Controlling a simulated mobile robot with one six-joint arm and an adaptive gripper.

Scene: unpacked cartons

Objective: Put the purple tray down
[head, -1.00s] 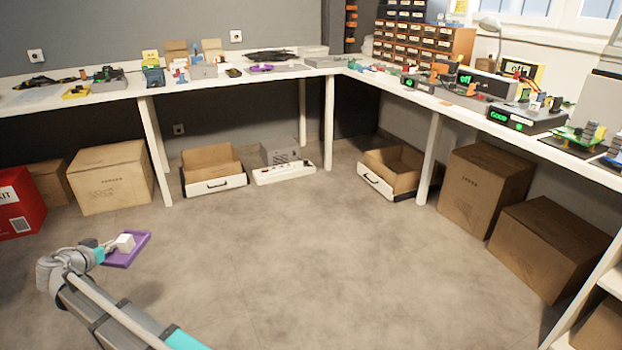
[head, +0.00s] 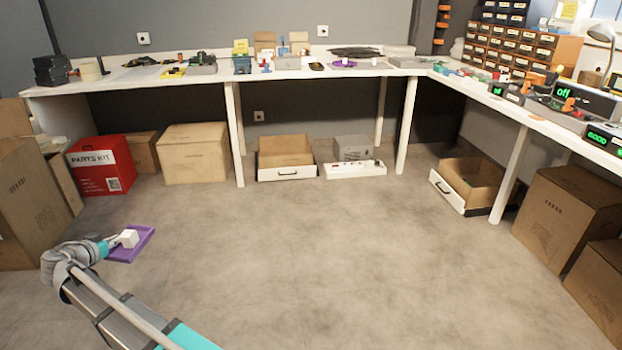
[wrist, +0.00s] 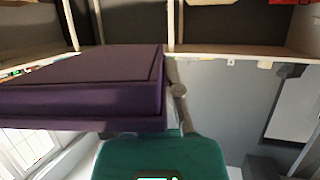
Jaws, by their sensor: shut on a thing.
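The purple tray (head: 132,246) is held out in front of my arm at the lower left of the head view, above the floor. My gripper (head: 106,247) is shut on the tray's near left edge. In the wrist view the tray (wrist: 85,85) fills the left and middle, dark purple, and my teal gripper body (wrist: 160,158) shows below it. The fingertips are mostly hidden behind the tray and the wrist.
A long white worktop (head: 205,75) with small parts runs along the back wall. Below it are a red carton (head: 101,165), a brown carton (head: 194,153) and an open drawer box (head: 286,157). Large cartons stand left and right. The middle floor (head: 310,235) is clear.

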